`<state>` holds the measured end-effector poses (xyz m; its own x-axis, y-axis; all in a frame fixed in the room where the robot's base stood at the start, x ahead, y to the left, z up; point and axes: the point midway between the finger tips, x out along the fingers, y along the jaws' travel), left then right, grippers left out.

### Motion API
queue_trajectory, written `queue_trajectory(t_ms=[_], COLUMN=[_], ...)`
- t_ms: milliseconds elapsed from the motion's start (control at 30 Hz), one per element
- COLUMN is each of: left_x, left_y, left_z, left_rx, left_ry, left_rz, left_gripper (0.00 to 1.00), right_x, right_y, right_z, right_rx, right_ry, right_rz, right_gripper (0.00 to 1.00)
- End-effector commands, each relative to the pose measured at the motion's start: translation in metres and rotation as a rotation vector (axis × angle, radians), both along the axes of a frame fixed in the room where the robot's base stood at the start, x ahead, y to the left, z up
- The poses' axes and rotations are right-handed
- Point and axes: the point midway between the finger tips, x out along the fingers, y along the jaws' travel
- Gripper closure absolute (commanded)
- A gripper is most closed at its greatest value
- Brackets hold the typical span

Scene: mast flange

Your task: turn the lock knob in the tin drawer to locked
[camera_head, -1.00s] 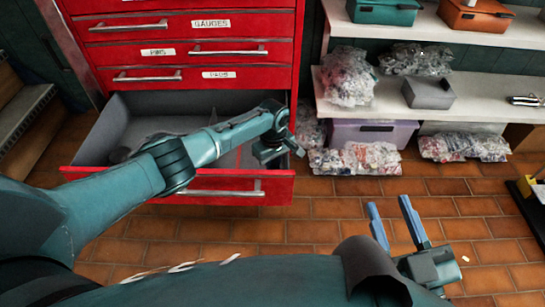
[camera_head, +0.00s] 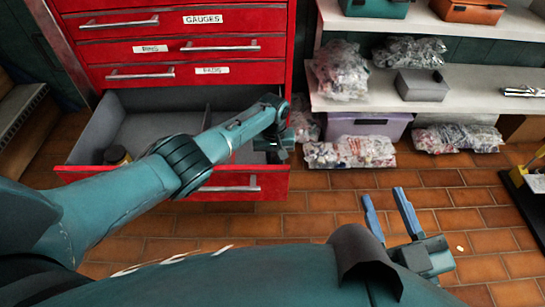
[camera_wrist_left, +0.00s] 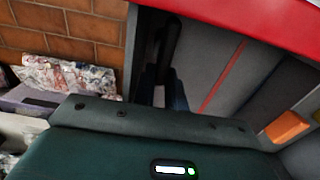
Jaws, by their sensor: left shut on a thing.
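The open drawer (camera_head: 225,185) is the lowest red one in view, grey inside with a divider; its label is not in view. My left gripper (camera_head: 277,152) reaches down at its right end. In the left wrist view its dark fingers (camera_wrist_left: 165,90) are close together on a dark thing (camera_wrist_left: 172,40), which I cannot identify. I cannot make out the lock knob or its setting. My right gripper (camera_head: 388,212) is open and empty above the tiled floor, well right of the drawer.
A small dark jar (camera_head: 117,155) stands in the drawer's left part. An orange object (camera_wrist_left: 287,127) shows in the wrist view. Shut drawers (camera_head: 190,45) rise above. Shelves (camera_head: 470,85) with bagged goods and boxes stand right. The tiled floor (camera_head: 310,228) in front is clear.

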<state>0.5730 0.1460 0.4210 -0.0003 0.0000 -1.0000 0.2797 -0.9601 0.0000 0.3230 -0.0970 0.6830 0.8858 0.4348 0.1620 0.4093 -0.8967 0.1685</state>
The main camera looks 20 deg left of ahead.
Motion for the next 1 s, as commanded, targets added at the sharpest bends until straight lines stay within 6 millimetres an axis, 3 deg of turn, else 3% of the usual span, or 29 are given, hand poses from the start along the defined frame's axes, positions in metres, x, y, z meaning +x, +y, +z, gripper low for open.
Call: queue_trajectory(t_ms=[467, 500, 733, 1000], left_x=[-0.0013, -0.0013, -0.0005, 0.0001], left_y=[-0.0012, -0.0012, -0.0016, -0.0047], left_z=[-0.0005, -0.0005, -0.0001, 0.0006], left_rx=[-0.001, -0.001, -0.002, -0.007], left_ry=[0.005, 0.005, 0.002, -0.002], left_rz=[-0.013, -0.012, -0.013, -0.016], left_gripper=[1.0, 0.84, 0.65, 0.65], right_x=[-0.0002, -0.0002, -0.0002, -0.0001], right_y=[0.0006, 0.0006, 0.0007, 0.0009], right_z=[0.0022, 0.0021, 0.0003, -0.0017], right_rx=[0.002, 0.002, 0.001, -0.001], right_ry=[-0.003, -0.003, 0.0, 0.002], right_rz=[0.002, 0.002, 0.002, 0.003], right_gripper=[0.64, 0.64, 0.64, 0.64])
